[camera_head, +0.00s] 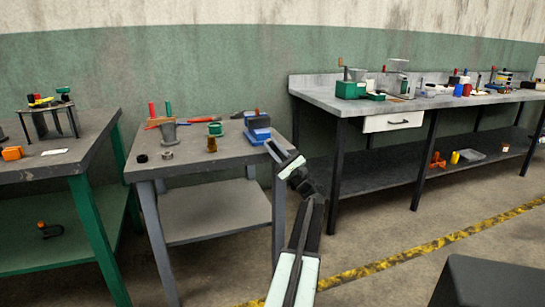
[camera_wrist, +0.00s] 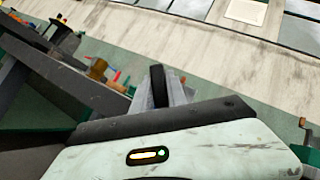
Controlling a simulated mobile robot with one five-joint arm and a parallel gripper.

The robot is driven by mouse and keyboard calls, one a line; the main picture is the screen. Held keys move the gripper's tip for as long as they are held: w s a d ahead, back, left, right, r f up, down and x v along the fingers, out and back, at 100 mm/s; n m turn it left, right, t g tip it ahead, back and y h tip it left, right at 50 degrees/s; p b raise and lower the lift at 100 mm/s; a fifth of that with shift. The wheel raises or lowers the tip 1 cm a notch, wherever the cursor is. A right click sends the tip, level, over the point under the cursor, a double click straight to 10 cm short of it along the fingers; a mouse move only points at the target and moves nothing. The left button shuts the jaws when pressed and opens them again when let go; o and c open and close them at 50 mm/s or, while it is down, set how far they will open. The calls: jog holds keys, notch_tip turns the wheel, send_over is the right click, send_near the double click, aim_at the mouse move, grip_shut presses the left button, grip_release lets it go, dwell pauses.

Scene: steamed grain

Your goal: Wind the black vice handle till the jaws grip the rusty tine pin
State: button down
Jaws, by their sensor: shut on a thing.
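A blue vice (camera_head: 257,126) stands at the right end of the small middle table. A small reddish-brown piece shows at its top; I cannot tell whether it is the rusty tine pin. My gripper (camera_head: 270,145) reaches the vice's near right side, at the table's edge. It is shut on what seems to be the black vice handle, which is mostly hidden by the fingers. In the wrist view my gripper (camera_wrist: 167,88) shows as a dark pad and grey finger beyond the pale wrist housing. The gap between the jaws and the pin cannot be made out.
The middle table (camera_head: 190,172) also bears a brown cylinder (camera_head: 212,145), a grey pot with tools (camera_head: 168,130) and a small green item (camera_head: 215,129). A long workbench (camera_head: 330,100) stands at right. A green-legged table (camera_head: 85,160) stands at left. Floor between them is open.

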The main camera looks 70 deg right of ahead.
jog(key=m+g+h+b, duration=0.1)
jog(key=m+h, duration=0.3)
jog(key=m+g+h+b, duration=0.1)
jog(key=m+h, duration=0.2)
jog(key=m, duration=0.2)
jog(key=shift+h, duration=0.4)
jog(key=shift+d+r+m+g+h, duration=0.1)
jog(key=shift+m+g+h, duration=1.5)
jog(key=shift+m, duration=0.8)
jog(key=shift+m+g+h, duration=1.5)
jog(key=shift+m+g, duration=0.2)
jog(key=shift+m, duration=0.7)
jog(key=shift+m+g, duration=0.5)
jog(key=c, duration=1.6)
grip_release()
jog(key=shift+b, duration=0.3)
